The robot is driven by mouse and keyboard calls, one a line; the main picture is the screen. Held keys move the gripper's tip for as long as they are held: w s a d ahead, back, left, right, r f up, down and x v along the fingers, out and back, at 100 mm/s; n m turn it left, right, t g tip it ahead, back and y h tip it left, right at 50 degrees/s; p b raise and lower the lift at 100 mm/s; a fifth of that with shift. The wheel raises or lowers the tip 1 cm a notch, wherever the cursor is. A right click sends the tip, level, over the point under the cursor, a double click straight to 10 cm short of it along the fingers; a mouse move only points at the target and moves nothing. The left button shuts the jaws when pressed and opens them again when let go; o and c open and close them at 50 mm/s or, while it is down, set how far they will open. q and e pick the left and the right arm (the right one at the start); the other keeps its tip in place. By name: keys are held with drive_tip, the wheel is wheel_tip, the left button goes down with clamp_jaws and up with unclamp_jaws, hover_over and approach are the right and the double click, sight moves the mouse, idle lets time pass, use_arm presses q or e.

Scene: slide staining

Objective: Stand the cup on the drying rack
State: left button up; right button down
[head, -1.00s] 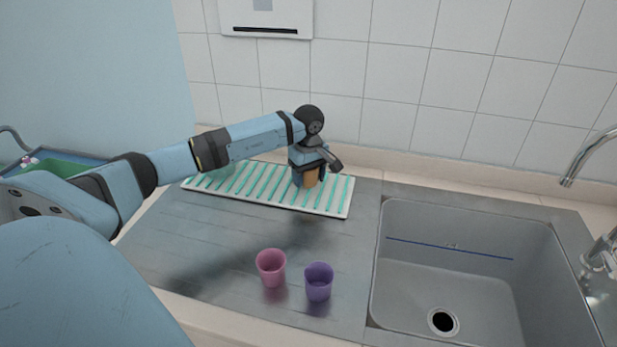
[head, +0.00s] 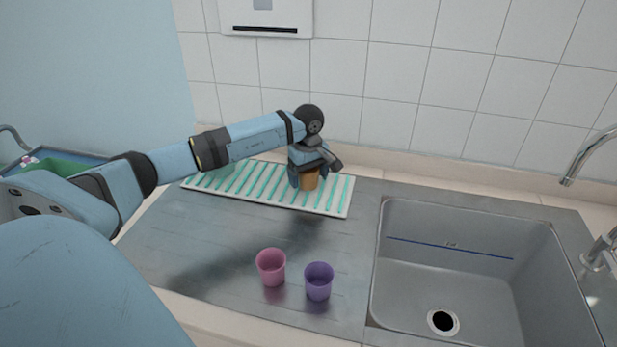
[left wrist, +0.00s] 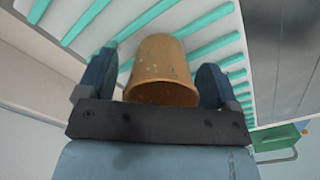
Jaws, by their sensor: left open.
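An orange-tan cup (head: 309,181) stands on the white drying rack (head: 336,209) with teal bars, near its right part. My left gripper (head: 309,177) is open around it. In the left wrist view the cup (left wrist: 163,68) sits between the two spread fingers (left wrist: 156,88), with a gap showing on each side. Its wider rim faces the gripper and its narrower end is toward the bars. The gripper hides the cup's top in the head view. My right gripper is not in view.
A pink cup (head: 271,267) and a purple cup (head: 318,282) stand on the steel drainboard in front. A sink (head: 450,270) with a tap (head: 590,160) is at the right.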

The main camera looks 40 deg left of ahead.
use_arm(q)
wheel_tip(320, 180, up, 11)
drive_tip(key=shift+r, duration=0.15)
idle(0.7)
